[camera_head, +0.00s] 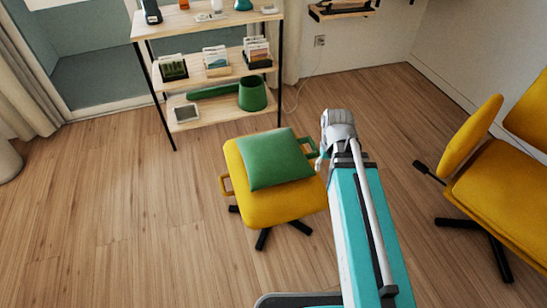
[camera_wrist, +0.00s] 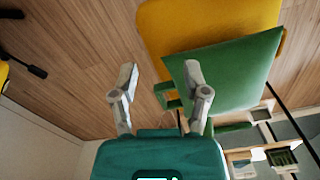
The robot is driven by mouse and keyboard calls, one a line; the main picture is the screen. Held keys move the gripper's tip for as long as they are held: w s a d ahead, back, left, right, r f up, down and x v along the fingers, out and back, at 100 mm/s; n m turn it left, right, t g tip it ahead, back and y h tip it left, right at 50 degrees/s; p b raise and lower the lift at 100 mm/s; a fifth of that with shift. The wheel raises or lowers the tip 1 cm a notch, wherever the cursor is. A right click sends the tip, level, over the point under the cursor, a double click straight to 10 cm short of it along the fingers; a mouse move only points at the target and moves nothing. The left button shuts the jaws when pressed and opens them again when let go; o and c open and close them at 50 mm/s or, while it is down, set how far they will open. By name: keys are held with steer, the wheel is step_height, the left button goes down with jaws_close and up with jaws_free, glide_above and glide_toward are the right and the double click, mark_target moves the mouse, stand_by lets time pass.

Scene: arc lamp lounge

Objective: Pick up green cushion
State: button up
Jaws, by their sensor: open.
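The green cushion (camera_head: 275,158) lies on the yellow seat of a stool (camera_head: 262,212), tilted slightly across it. In the wrist view the cushion (camera_wrist: 235,72) is at the right of centre, with the yellow seat (camera_wrist: 175,27) behind it. My gripper (camera_wrist: 160,75) is open, its two fingers apart with nothing held between them. The right finger overlaps the cushion's near edge in the picture; I cannot tell whether it touches. In the head view my arm reaches up to the right of the stool, and the fingertips are mostly hidden there.
A shelf unit (camera_head: 218,88) with card boxes, a green pot (camera_head: 252,93) and small items stands behind the stool. A yellow chair (camera_head: 500,190) is at the right. A curtain (camera_head: 22,80) hangs at the left. The wooden floor left of the stool is clear.

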mark_target(314, 144)
steer(key=w+f+n+b, duration=0.1)
steer(key=w+f+b, duration=0.1)
steer(key=w, duration=1.1)
steer(key=w+f+n+b, duration=0.2)
steer(key=w+f+b, duration=0.1)
steer(key=w, duration=1)
steer(key=shift+d+f, duration=0.15)
steer(key=shift+f, duration=0.25)
steer(key=shift+f+b, duration=0.15)
steer(key=shift+b, duration=0.2)
step_height(314, 144, down, 8)
steer(key=b, duration=0.8)
steer(key=shift+f, duration=0.2)
steer(key=shift+f+b, duration=2.6)
steer(key=shift+b, duration=0.2)
jaws_close()
